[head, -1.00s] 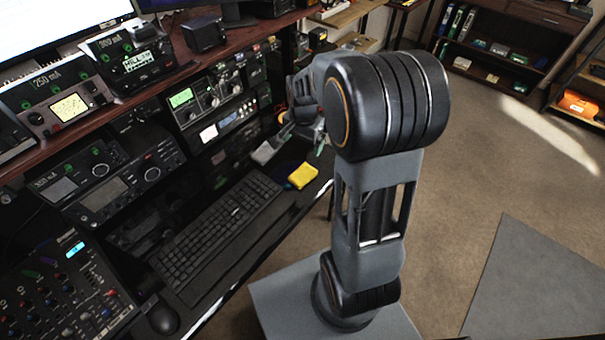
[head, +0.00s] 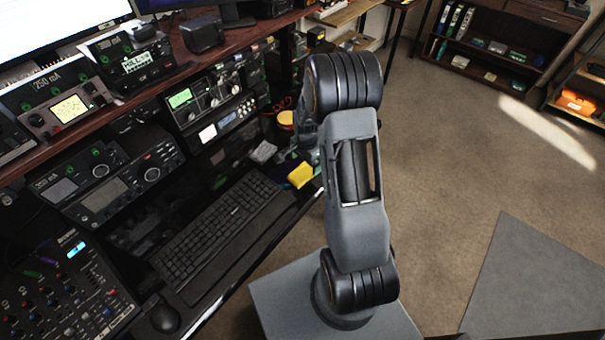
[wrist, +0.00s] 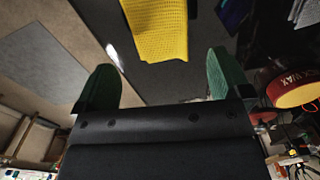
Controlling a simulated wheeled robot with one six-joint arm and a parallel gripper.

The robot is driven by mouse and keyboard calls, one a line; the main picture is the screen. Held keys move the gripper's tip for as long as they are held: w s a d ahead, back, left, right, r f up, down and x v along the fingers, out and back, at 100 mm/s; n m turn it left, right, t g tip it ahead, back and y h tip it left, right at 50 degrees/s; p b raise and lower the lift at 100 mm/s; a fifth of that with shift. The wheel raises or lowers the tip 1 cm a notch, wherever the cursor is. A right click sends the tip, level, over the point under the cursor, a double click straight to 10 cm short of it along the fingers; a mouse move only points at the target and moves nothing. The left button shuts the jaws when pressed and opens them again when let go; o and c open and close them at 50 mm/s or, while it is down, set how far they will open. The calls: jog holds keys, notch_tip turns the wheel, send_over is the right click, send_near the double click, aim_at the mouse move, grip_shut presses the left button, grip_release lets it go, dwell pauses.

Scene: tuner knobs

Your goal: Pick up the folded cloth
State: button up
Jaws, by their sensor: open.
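The folded cloth (head: 301,175) is yellow and lies on the dark desk near its edge, past the far end of the keyboard. My arm covers part of the area beside it in the head view. In the wrist view the cloth (wrist: 156,30) shows a waffle-like weave at the top of the picture, cut off by the frame. My gripper (wrist: 160,72) is open, with its two green fingers wide apart and nothing between them. The cloth lies beyond the fingertips, roughly in line with the gap. In the head view the gripper is mostly hidden by my arm.
A grey item (head: 263,151) lies beside the cloth. A round red tin (wrist: 297,88) stands right of the gripper in the wrist view. The keyboard (head: 217,228) and stacked radios (head: 210,115) fill the desk to the left. Open carpet (head: 455,170) lies to the right.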

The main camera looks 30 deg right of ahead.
aim_at(305, 169)
jog(key=shift+a+f+p, duration=0.1)
jog(key=shift+f+p, duration=0.25)
jog(key=shift+f, duration=2.1)
jog(key=c, duration=1)
jog(key=shift+w+r, duration=0.1)
jog(key=shift+r, duration=0.4)
jog(key=r, duration=0.2)
jog(key=shift+d+r, duration=0.2)
jog(key=shift+r, duration=0.1)
jog(key=s+d+r, duration=0.2)
jog(key=d+r, duration=0.1)
jog(key=d, duration=0.1)
jog(key=s+d+r+b, duration=0.1)
jog(key=s+d+r, duration=0.1)
jog(key=d+r, duration=0.1)
jog(key=s+d+r+b, duration=0.1)
jog(key=s+d+r, duration=0.1)
jog(key=d, duration=0.3)
jog(key=shift+s+r, duration=0.4)
jog(key=shift+r, duration=0.3)
